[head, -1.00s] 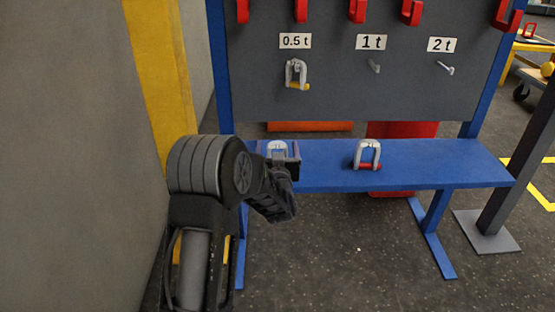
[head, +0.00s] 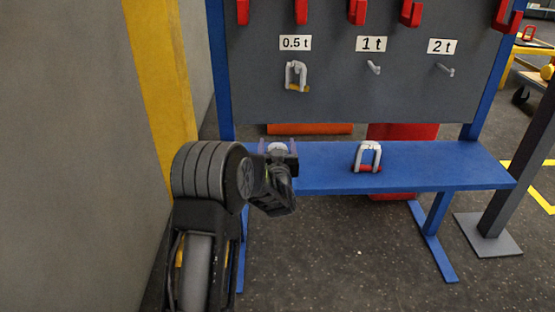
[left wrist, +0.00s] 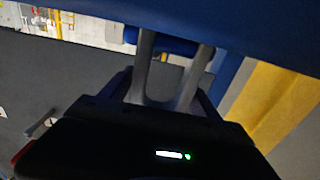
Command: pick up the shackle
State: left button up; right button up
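A grey shackle (head: 277,149) stands on the left part of the blue bench (head: 440,170), partly hidden by my left gripper (head: 278,147). A second grey shackle with a red pin (head: 367,157) stands mid-bench. A third shackle with a yellow pin (head: 296,76) hangs under the 0.5 t label. My right gripper is not in view.
The grey panel (head: 340,105) behind the bench carries bare pegs under the 1 t label (head: 374,68) and the 2 t label (head: 445,70). Red hooks (head: 357,12) line its top. A yellow post (head: 160,70) and a grey wall stand at left. The bench's right part is clear.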

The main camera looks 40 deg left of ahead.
pick_arm(q)
grip_shut()
dwell(0.6)
jog(key=shift+r, duration=0.15)
notch_tip(320, 180, up, 10)
jog(key=p, duration=0.3)
jog(key=shift+p, duration=0.4)
